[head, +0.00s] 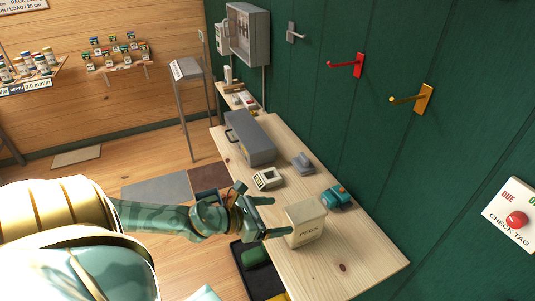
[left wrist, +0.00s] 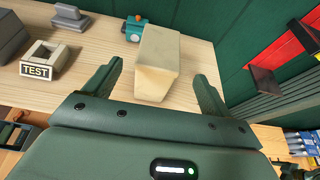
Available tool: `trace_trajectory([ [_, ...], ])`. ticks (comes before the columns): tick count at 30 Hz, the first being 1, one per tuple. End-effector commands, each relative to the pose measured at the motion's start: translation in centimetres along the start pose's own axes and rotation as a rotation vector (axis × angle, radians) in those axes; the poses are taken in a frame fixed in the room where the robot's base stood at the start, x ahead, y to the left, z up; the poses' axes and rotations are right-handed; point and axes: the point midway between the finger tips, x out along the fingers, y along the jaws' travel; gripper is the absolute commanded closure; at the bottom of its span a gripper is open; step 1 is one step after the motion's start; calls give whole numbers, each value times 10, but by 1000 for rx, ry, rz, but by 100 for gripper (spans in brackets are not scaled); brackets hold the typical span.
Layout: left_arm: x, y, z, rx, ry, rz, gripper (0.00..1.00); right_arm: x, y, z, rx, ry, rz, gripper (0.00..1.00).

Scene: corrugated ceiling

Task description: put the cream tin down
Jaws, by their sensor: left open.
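The cream tin (head: 306,226), lettered PEGS, stands upright on the pale wooden workbench (head: 346,233). My left gripper (head: 281,216) is open, just left of the tin in the head view, with its fingers pointing at it. In the left wrist view the tin (left wrist: 157,60) lies ahead, between the lines of the two open fingers (left wrist: 160,78). I see no finger closed on it. My right gripper is not in view.
On the bench are a teal device (head: 337,196), a grey block (head: 302,162), a cream TEST holder (head: 268,178) and a long grey box (head: 251,138). A dark tray (head: 240,257) sits below the bench's left edge. The bench's near right end is clear.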

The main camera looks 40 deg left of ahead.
Motion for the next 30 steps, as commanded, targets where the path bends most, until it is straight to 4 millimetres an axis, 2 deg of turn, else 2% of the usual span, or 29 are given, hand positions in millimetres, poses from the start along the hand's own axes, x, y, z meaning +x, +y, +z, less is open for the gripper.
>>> trace_trajectory([
  [6,-18,0,0,0,1,0,17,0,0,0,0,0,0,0],
  [15,-21,0,0,1,0,1,17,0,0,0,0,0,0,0],
  [17,-21,4,-4,-23,5,12,17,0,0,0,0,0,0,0],
  [19,-19,17,-21,-125,22,59,17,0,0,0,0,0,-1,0],
  [20,-18,26,-34,-201,34,94,17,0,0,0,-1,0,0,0],
  [23,-20,62,-110,-612,78,278,17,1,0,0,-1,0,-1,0],
  [24,-24,71,-153,-834,91,376,17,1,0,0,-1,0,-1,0],
  [25,-29,73,-188,-1010,96,455,17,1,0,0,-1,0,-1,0],
  [26,-34,70,-224,-1191,97,539,17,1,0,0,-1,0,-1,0],
  [27,-44,59,-272,-1425,93,653,17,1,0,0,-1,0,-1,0],
  [28,-51,46,-305,-1592,86,737,17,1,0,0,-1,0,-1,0],
  [29,-58,29,-336,-1748,77,823,17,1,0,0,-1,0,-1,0],
  [30,-68,2,-373,-1939,60,935,17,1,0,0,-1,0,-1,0],
])
